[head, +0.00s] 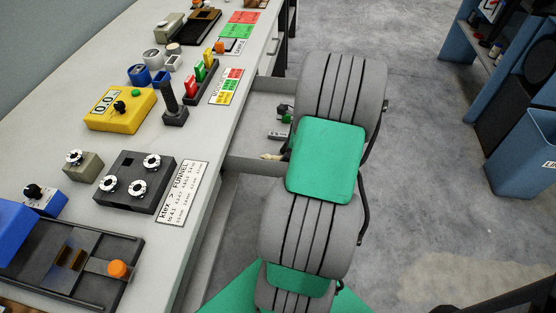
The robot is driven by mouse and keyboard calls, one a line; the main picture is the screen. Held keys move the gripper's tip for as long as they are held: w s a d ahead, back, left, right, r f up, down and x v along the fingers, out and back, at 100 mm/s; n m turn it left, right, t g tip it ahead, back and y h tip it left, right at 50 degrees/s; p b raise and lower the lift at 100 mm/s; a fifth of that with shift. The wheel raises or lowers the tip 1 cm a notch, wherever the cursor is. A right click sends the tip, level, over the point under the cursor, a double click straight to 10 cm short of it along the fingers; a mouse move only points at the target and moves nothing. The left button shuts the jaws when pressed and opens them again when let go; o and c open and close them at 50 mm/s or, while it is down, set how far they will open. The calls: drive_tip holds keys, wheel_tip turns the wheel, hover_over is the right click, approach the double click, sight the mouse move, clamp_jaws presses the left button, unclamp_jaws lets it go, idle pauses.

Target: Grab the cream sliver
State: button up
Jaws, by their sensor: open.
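My gripper is not visible; the arm links hide that area.
Small dark and green items (287,118) and a grey block (279,136) also lie in the drawer. The workbench (215,120) holds a yellow display box (120,109), a dark dial panel (135,180) and a joystick (172,104). A blue bin (525,150) stands right; floor between is clear.

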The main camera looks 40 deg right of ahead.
drive_tip(key=shift+c, duration=0.5)
clamp_jaws()
